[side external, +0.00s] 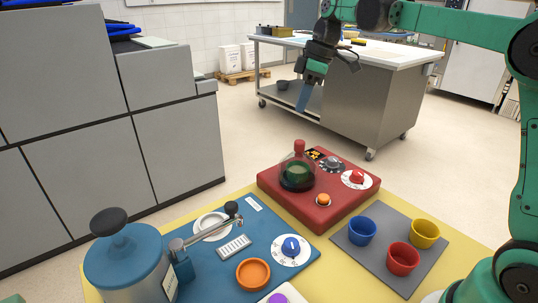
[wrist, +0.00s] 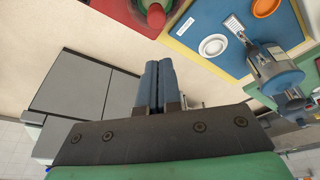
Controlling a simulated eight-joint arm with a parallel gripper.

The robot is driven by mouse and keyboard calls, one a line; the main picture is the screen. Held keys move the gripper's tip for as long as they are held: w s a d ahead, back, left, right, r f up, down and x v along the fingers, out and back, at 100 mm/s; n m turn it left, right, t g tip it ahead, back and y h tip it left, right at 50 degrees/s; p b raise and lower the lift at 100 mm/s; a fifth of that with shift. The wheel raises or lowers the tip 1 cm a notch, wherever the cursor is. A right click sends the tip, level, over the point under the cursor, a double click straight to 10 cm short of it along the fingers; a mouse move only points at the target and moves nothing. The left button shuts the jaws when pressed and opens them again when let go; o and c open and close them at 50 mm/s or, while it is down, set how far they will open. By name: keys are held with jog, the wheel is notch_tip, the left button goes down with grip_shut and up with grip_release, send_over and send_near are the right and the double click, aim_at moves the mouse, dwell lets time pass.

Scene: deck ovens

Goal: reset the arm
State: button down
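My gripper (side external: 302,108) is raised in the air in the side external view, above and behind the yellow work surface, with its fingers pointing down. In the wrist view its two blue-grey fingers (wrist: 157,62) lie side by side, pressed together, with nothing seen between them. It is apart from every object. My green arm (side external: 455,25) reaches in from the right edge.
A red unit (side external: 335,203) with a glass-domed holder and knobs stands on the yellow table (side external: 335,285). A blue unit (side external: 222,262) with a tank is front left. Blue, red and yellow cups sit on a grey mat (side external: 378,265). Grey cabinets (side external: 180,143) stand left; a steel bench (side external: 365,105) stands behind.

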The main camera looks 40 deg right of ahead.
jog(key=shift+r, duration=0.2)
jog(key=shift+s+a, duration=0.25)
jog(key=shift+s, duration=0.1)
jog(key=s+a+f+m+t+h, duration=0.1)
jog(key=s+a+f+m+t, duration=0.1)
jog(key=s+f+m, duration=0.2)
jog(key=s+a+f+m+t+h, duration=0.1)
jog(key=s+a+f+m+t, duration=0.1)
jog(key=s, duration=0.7)
jog(key=a+f+m, duration=0.1)
jog(key=f+m, duration=0.1)
jog(key=m, duration=0.1)
jog(key=shift+s+a+t, duration=0.15)
jog(key=shift+a+t, duration=0.15)
jog(key=shift+t, duration=0.1)
